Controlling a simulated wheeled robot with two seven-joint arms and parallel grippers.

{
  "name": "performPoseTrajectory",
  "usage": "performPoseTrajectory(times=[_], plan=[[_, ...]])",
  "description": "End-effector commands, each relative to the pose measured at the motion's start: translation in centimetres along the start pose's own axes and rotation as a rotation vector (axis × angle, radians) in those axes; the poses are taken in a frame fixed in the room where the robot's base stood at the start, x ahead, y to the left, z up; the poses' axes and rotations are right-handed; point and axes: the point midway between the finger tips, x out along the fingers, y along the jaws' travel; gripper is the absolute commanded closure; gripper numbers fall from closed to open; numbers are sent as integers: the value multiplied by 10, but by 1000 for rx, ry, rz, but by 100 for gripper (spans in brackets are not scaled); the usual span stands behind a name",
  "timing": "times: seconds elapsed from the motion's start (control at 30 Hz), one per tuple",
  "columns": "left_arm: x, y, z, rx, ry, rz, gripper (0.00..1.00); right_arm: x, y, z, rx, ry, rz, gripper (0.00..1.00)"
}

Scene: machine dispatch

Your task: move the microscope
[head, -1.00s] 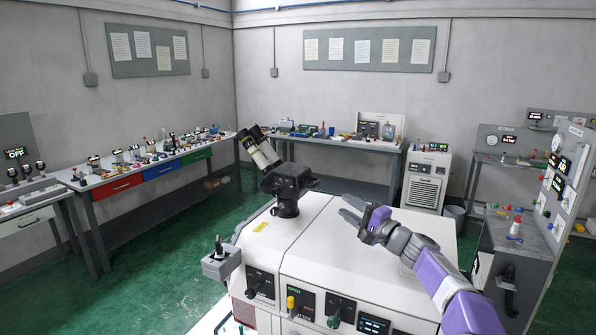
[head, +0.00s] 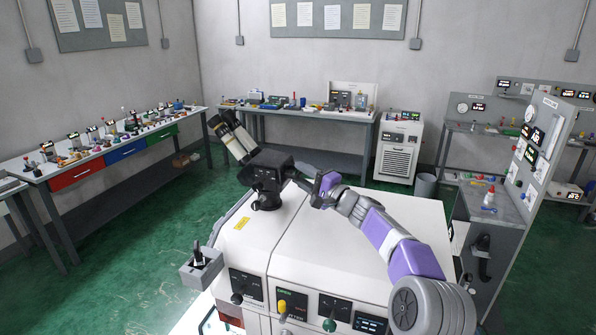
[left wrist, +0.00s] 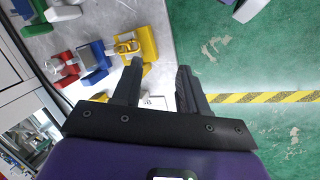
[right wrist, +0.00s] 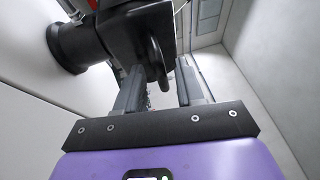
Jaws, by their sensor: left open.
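The microscope has a black body (head: 268,178) and pale twin eyepieces (head: 234,137) tilted up to the left. It stands upright on the white machine top. My right gripper (head: 308,190) is close at its right side. In the right wrist view the microscope's black head (right wrist: 140,40) fills the top, and a black knob on its side lies at the gap between the open fingers (right wrist: 160,88). I cannot tell whether they touch it. My left gripper (left wrist: 160,72) is open and empty, seen only in its wrist view, above a grey surface edge and green floor.
The white machine (head: 330,250) has a control panel and a small grey bracket (head: 201,268) at its front left. Benches with small items stand left (head: 105,160) and behind (head: 300,110). A grey cabinet with a panel (head: 490,215) stands right. Green floor is open at left.

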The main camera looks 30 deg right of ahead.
Motion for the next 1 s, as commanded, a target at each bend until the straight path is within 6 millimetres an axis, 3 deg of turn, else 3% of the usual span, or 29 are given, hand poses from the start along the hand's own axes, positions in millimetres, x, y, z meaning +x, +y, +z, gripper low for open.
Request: performPoseTrajectory(times=[0.17,0.4,0.77,1.0], plan=[[1,0,0,0,-1,0,57,0,1,0,0,1,0,64],[1,0,0,0,-1,0,57,0,1,0,0,0,0,100],[-1,0,0,0,-1,0,57,0,0,0,0,-3,0,100],[-25,9,2,0,-1,0,57,-1,-6,-16,14,-94,1,100]])
